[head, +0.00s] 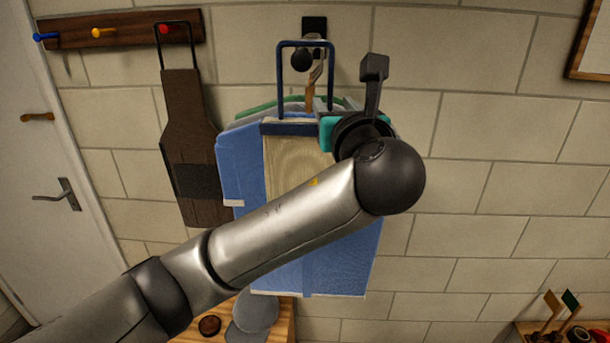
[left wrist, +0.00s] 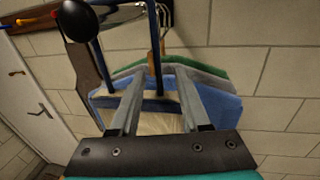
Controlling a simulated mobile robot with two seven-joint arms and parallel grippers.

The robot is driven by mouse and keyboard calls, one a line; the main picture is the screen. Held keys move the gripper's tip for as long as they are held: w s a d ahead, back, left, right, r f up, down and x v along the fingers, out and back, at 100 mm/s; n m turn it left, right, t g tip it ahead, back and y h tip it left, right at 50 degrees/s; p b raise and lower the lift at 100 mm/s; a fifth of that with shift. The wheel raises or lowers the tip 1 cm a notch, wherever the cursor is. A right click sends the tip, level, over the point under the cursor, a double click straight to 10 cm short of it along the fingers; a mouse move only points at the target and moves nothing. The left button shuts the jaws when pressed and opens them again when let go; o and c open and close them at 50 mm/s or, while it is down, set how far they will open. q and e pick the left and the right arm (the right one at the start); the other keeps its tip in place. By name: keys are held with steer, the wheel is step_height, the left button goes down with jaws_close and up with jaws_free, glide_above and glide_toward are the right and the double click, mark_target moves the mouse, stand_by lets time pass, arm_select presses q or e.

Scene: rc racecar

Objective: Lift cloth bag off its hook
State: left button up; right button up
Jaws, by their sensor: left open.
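The cloth bag (head: 290,150) is cream with a dark blue top band and a dark blue loop handle (head: 281,80). It hangs by its handle from a black wall hook (head: 302,60) with a round knob. In the left wrist view, the bag's cream panel (left wrist: 158,122) shows between my fingers, and the knob (left wrist: 76,20) is at upper left. My left gripper (head: 326,128) is at the bag's upper right, its fingers mostly hidden by its own wrist in the head view. The gripper (left wrist: 160,82) is open; I cannot tell whether it touches the bag. My arm covers the bag's lower part.
Blue garments (head: 240,165) hang on hangers behind the bag, close against it. A brown apron-like item (head: 190,130) hangs left from a peg rail (head: 125,32). A door (head: 35,150) is at far left. A wooden surface (head: 285,325) lies below. The wall at right is mostly clear.

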arm_select(q)
steer(key=w, duration=0.2)
steer(key=w+a+p, duration=0.1)
steer(key=w, duration=0.2)
steer(key=shift+a+r, duration=0.1)
steer(key=shift+a, duration=0.05)
steer(key=shift+w, duration=0.4)
steer(key=shift+c, duration=0.4)
jaws_close()
stand_by(0.6)
